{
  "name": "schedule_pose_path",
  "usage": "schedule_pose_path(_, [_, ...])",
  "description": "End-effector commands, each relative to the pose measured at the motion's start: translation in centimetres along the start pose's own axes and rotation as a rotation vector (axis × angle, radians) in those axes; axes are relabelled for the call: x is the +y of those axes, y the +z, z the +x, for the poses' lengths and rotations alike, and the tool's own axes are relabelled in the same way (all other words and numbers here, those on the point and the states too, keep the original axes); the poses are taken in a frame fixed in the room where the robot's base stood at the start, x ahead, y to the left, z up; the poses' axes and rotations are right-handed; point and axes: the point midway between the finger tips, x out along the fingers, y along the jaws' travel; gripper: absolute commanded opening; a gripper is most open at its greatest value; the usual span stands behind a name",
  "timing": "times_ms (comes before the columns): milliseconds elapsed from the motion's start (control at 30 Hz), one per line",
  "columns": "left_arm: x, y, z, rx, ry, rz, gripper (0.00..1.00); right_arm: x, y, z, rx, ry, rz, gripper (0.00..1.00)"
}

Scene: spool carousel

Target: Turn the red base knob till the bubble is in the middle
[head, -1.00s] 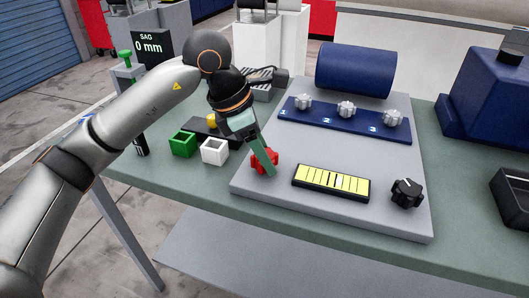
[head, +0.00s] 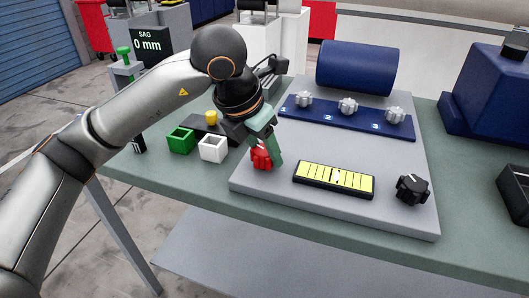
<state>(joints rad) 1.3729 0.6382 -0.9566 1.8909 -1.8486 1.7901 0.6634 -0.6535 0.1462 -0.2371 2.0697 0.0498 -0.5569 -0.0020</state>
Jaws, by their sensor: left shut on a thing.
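The red base knob (head: 260,158) sits at the left front of the grey base plate (head: 410,215). My left gripper (head: 270,156) points down at it, shut on the knob, and its green-tinted finger hides the knob's right side. The level vial (head: 315,176) is a yellow strip with dark marks in a black frame, lying right of the knob. A small pale spot shows near the vial's middle; it is too small to tell surely that it is the bubble. My right gripper is not in view.
A black knob (head: 412,189) stands right of the vial. Behind are a blue strip (head: 325,118) with three pale knobs and a blue cylinder (head: 357,68). Green (head: 181,141) and white (head: 212,148) boxes stand left of the plate. A screen (head: 147,40) reads SAG 0 mm.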

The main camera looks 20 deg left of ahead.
Motion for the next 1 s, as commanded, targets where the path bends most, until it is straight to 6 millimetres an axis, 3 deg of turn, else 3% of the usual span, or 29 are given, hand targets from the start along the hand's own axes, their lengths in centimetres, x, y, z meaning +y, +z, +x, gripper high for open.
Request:
schedule_pose_path(400, [0.0, 0.1, -0.1, -0.004, 0.077, -0.186, 0.0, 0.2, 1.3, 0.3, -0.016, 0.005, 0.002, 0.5])
schedule_pose_path(967, [0.0, 0.1, -0.1, -0.002, 0.088, -0.214, 0.0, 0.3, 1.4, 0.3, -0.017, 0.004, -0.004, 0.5])
schedule_pose_path(1000, [0.0, 0.1, -0.1, -0.002, 0.088, -0.214, 0.54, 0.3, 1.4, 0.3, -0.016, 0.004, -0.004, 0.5])
